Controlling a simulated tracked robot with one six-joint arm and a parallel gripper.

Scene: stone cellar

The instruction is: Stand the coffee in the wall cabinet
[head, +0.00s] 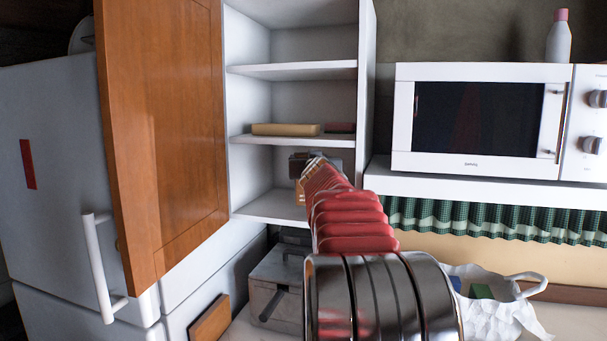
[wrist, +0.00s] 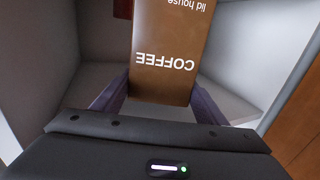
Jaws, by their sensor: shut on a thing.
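The coffee (wrist: 165,40) is a brown pack with white lettering, upside down in the wrist view. My gripper (wrist: 158,96) is shut on it, with a purple-grey finger on either side. The white wall cabinet (head: 248,207) is open, its wooden door (head: 165,130) swung out to the left. In the head view my red arm reaches to the cabinet's lowest visible compartment and hides most of the gripper and coffee. White cabinet walls surround the pack in the wrist view. I cannot tell whether the pack touches the shelf.
The shelf above holds a tan flat box (head: 285,129) and a dark red item (head: 340,127). A microwave (head: 480,166) stands to the right, with a white bottle (head: 559,42) on top. Below are a grey metal box (head: 277,272) and a white bag (head: 490,318). A fridge (head: 60,150) stands left.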

